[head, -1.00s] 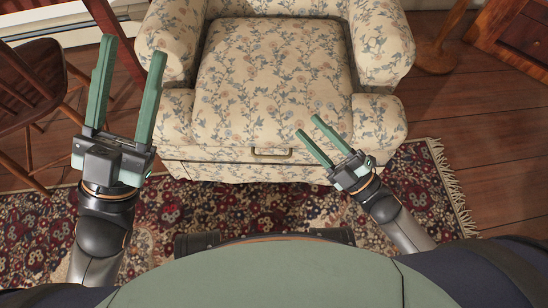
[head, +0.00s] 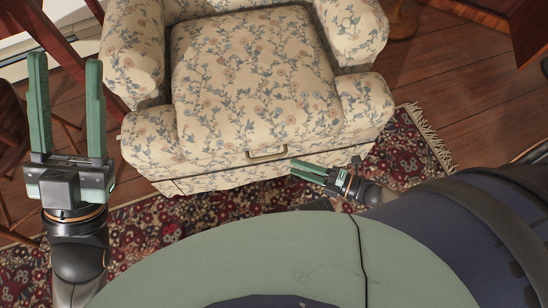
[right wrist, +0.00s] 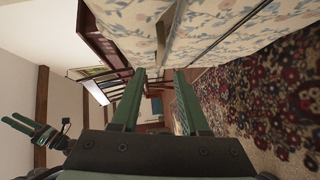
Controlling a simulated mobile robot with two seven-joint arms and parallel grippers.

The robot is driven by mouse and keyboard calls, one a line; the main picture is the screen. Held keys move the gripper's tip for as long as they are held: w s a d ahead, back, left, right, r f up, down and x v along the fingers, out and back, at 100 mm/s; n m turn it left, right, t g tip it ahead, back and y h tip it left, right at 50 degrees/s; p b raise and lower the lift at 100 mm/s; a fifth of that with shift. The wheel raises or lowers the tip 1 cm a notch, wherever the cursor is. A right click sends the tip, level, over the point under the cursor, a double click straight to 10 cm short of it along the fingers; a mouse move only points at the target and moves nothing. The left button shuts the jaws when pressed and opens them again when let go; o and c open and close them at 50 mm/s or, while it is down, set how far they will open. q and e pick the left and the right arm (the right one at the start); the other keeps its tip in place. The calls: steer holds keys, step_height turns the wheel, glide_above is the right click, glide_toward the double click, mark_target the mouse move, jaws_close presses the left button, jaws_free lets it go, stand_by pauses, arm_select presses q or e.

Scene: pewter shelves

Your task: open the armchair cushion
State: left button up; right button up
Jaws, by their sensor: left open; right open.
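The armchair cushion (head: 250,75) is cream with a blue and tan floral print, on a matching armchair (head: 135,55). The panel looks shut. My right gripper (head: 291,171) is open and empty, just below and right of the handle, its fingers pointing left along the chair front. In the right wrist view its fingers (right wrist: 158,74) are apart with nothing between them, beside the floral chair front (right wrist: 240,30). My left gripper (head: 66,72) is open and empty, left of the chair.
A patterned red rug (head: 150,225) lies under and before the chair on a wooden floor (head: 440,70). A brown wooden chair (head: 15,130) stands at the left. Dark wooden furniture (head: 490,12) is at the top right.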

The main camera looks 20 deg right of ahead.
steer(key=r+b+x, duration=0.1)
steer(key=x, duration=0.6)
steer(key=shift+w+a+f, duration=0.25)
steer(key=shift+f, duration=0.3)
steer(key=shift+c, duration=0.3)
jaws_close()
stand_by(0.5)
